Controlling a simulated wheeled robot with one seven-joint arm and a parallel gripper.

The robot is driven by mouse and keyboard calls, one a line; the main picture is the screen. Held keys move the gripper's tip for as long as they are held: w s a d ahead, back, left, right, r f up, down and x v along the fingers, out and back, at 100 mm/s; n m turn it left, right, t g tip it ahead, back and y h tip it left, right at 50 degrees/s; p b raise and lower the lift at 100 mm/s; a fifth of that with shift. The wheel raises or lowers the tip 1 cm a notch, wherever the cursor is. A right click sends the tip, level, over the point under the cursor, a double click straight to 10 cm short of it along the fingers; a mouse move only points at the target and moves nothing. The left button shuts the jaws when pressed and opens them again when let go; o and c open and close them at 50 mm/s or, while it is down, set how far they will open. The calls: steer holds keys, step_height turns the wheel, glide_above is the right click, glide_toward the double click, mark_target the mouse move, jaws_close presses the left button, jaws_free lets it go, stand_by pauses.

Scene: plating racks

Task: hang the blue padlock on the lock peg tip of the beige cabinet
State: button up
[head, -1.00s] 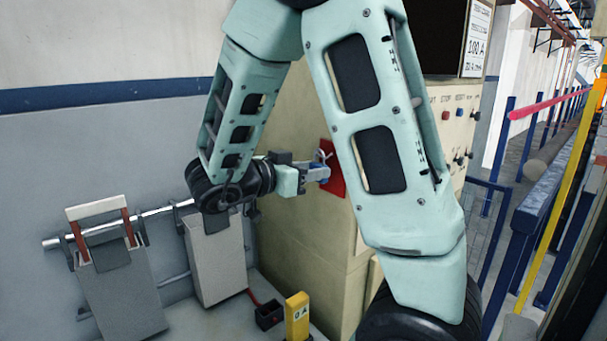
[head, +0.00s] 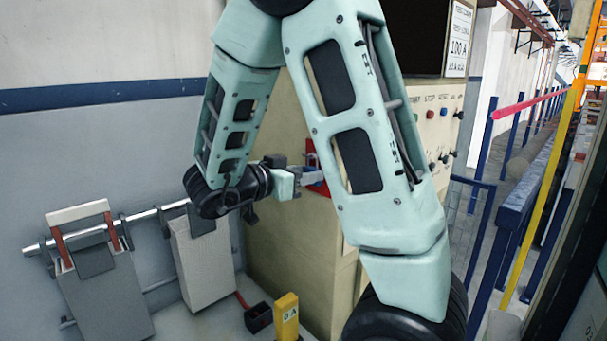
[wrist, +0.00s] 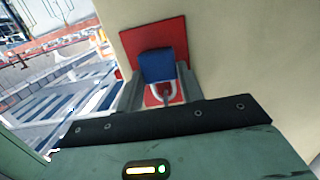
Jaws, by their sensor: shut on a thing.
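The blue padlock (wrist: 157,66) is between the two grey fingers of my gripper (wrist: 158,78) in the wrist view. Its pale shackle (wrist: 178,99) shows below the blue body there. Just behind is the red plate (wrist: 135,42) on the side of the beige cabinet (wrist: 225,50). In the head view my gripper (head: 312,180) is at the red plate (head: 310,148) on the beige cabinet (head: 290,240), and only a bit of blue shows. The peg tip is not clear, and I cannot tell whether the shackle is around it.
My own arm covers part of the cabinet front in the head view. Grey boxes (head: 105,300) hang from a metal bar (head: 150,213) at the left. A yellow post (head: 286,315) stands low by the cabinet. Blue railings (head: 515,205) are at the right.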

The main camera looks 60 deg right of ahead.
steer(key=o, duration=1.1)
steer(key=shift+a, duration=0.1)
steer(key=shift+b+v, duration=2.75)
steer(key=shift+v, duration=5.9)
